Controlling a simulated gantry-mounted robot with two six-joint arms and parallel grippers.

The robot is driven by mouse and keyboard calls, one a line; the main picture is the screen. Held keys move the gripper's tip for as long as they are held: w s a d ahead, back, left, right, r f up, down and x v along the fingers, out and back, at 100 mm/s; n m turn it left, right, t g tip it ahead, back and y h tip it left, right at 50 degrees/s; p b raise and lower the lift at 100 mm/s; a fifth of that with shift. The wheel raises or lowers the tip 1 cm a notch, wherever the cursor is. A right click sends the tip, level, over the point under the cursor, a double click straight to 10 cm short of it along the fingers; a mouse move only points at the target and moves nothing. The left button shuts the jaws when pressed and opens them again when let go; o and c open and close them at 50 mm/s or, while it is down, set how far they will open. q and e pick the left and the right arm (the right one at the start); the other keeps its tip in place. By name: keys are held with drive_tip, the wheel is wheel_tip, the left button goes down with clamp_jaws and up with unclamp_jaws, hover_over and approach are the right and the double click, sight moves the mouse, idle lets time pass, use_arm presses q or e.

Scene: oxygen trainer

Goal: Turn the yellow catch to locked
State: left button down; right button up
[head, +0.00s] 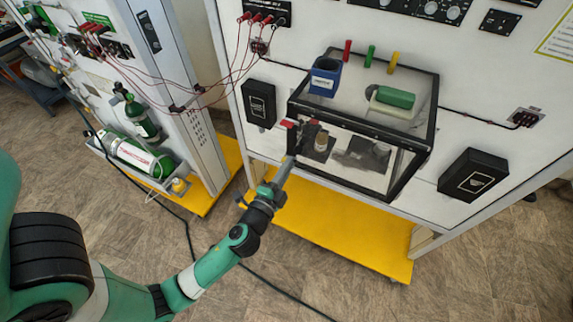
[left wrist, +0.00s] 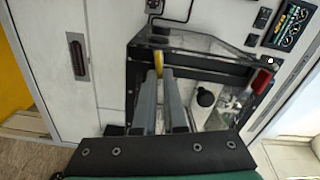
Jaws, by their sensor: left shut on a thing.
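The yellow catch (left wrist: 158,63) shows in the left wrist view as a small upright yellow piece at the black frame of a clear-sided case. My left gripper (left wrist: 165,74) is shut on it, with the yellow piece between the far ends of its two grey fingers. In the head view, my left gripper (head: 293,152) reaches the left front corner of the black-framed case (head: 433,120). The catch cannot be made out there, and its locked or unlocked position cannot be read. My right gripper is not in view.
A red part (head: 289,123) is beside the gripper at the case corner. A blue holder (head: 325,76) and a green block (head: 395,97) are on top. Black boxes (head: 259,104) (head: 473,175) flank the case. Floor in front is open.

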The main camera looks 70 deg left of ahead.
use_arm(q)
drive_tip(key=shift+f+m, duration=0.15)
drive_tip(key=shift+m, duration=1.45)
drive_tip(key=c, duration=1)
unclamp_jaws()
drive_tip(key=shift+f, duration=0.1)
drive_tip(key=b+v, duration=0.2)
drive_tip(key=v, duration=0.9)
drive_tip(key=shift+s+d, duration=0.2)
drive_tip(key=shift+d, duration=0.05)
